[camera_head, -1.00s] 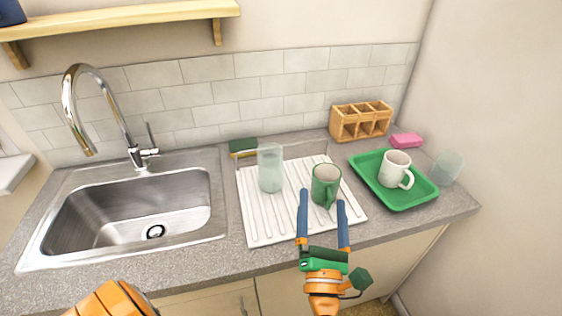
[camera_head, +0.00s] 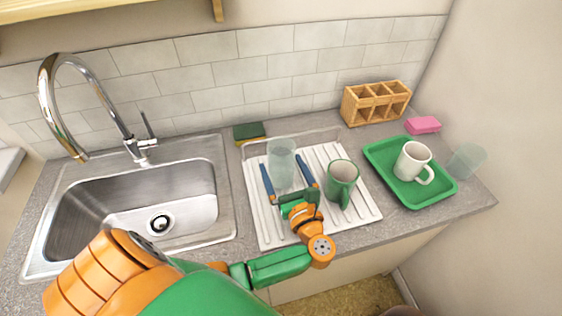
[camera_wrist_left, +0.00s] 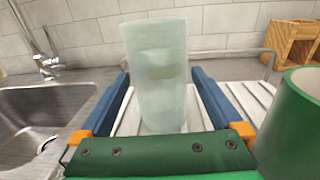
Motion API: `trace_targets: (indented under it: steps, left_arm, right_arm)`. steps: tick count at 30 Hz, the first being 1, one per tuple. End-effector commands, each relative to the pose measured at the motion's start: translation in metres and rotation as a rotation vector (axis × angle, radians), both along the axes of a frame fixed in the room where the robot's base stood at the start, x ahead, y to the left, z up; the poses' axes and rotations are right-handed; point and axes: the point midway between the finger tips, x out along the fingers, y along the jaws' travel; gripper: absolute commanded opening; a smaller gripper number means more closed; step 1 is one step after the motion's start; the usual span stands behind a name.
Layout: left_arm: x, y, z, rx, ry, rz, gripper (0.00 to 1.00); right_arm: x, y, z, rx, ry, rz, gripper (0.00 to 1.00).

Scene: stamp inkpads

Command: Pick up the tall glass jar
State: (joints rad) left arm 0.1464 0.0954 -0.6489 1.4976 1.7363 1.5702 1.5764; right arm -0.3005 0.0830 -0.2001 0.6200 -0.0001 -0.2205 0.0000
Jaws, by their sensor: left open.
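The tall glass jar (camera_head: 281,158), pale and see-through, stands upright on the white ribbed drying rack (camera_head: 262,225). My left gripper (camera_head: 284,163) is open, its two blue fingers on either side of the jar. In the left wrist view the jar (camera_wrist_left: 156,60) stands between the spread fingers of the gripper (camera_wrist_left: 160,76), with the rack behind it. A gap shows on both sides, and nothing is clasped. My right gripper is in neither current view.
A green mug (camera_head: 341,180) stands on the rack just right of my gripper. A green tray (camera_head: 385,172) holds a white mug (camera_head: 411,160). A shorter glass (camera_head: 466,161) is at far right, a wooden organizer (camera_head: 376,103) behind, a sponge (camera_head: 249,132) behind the rack, and a sink (camera_head: 140,205) left.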

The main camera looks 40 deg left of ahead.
Motion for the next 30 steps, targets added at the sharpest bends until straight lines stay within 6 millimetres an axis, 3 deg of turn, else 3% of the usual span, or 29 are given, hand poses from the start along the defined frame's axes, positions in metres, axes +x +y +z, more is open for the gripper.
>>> trace_targets:
  steps: [2, 12, 13, 23, 30]
  left_arm:
    - [0.0, 0.0, 0.0, 0.0, 0.0, 0.0, 0.97]
    - [0.0, -0.001, 0.0, 0.001, 0.0, 0.0, 0.06]
    - [0.0, -0.001, 0.0, 0.001, 0.0, 0.0, 0.0]
    - [0.0, -0.001, 0.002, 0.002, -0.001, 0.0, 0.0]
    - [0.0, -0.001, 0.019, -0.001, -0.003, 0.0, 0.0]
  right_arm:
    - [0.0, 0.0, -0.001, 0.0, 0.0, 0.0, 0.5]
    - [0.0, 0.001, -0.001, 0.001, 0.0, -0.001, 0.5]
    - [0.0, 0.001, -0.001, 0.001, -0.001, -0.001, 0.5]
    - [0.0, 0.003, 0.0, 0.006, -0.001, -0.003, 0.5]
    - [0.0, 0.003, 0.001, 0.005, -0.001, -0.002, 0.5]
